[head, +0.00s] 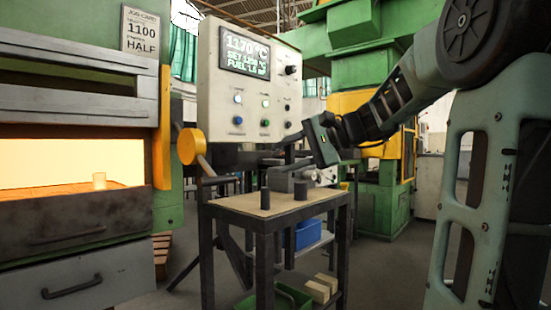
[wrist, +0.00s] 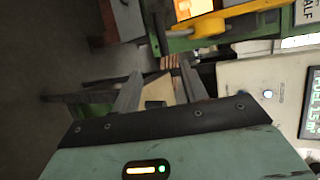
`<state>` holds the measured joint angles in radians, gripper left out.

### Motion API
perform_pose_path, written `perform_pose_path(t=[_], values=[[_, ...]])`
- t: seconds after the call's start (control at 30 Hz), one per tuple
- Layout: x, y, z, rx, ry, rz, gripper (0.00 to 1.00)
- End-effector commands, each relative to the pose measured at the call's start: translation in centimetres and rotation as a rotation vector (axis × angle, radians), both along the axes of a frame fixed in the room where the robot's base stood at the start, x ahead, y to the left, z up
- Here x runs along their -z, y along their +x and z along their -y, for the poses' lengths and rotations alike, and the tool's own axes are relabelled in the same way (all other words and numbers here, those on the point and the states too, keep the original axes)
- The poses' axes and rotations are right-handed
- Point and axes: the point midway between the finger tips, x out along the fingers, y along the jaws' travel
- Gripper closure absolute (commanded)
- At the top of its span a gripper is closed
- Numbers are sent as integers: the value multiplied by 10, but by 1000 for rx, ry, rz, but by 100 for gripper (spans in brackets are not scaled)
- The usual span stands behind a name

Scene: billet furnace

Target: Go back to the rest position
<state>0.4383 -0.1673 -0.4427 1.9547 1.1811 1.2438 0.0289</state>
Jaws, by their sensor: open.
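My gripper (head: 285,144) is raised in front of the lower edge of the control panel (head: 248,85), above the small work table (head: 235,205). Its fingers point left in the head view. In the wrist view the two fingers of my gripper (wrist: 159,68) stand apart with nothing between them, so it is open and empty. My arm reaches in from the right, bent at the elbow. Two dark cylinders, a slimmer left one (head: 265,199) and a wider right one (head: 301,190), stand upright on the table, below and clear of my gripper.
The furnace (head: 75,215) at left is open and glowing, with a small billet (head: 99,181) inside. A yellow round-ended lever (head: 191,146) is beside it. The panel reads 1170 °C. A blue bin (head: 306,234) and green crate (head: 285,298) are under the table. A green machine (head: 380,208) stands behind.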

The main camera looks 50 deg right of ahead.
Motion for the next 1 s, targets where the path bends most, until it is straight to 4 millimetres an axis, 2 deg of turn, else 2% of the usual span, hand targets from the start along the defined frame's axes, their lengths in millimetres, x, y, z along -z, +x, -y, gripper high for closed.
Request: perform_pose_path(t=[0.57, 0.67, 0.77, 0.83, 0.9, 1.0], values=[[0, -1, 1, 1, 0, 0, 57], [4, 2, -5, -15, -4, -11, 57], [23, 11, -30, -74, -28, -60, 57], [46, 18, -60, -150, -63, -118, 57], [74, 23, -98, -249, -119, -186, 57], [118, 19, -158, -416, -230, -281, 57]])
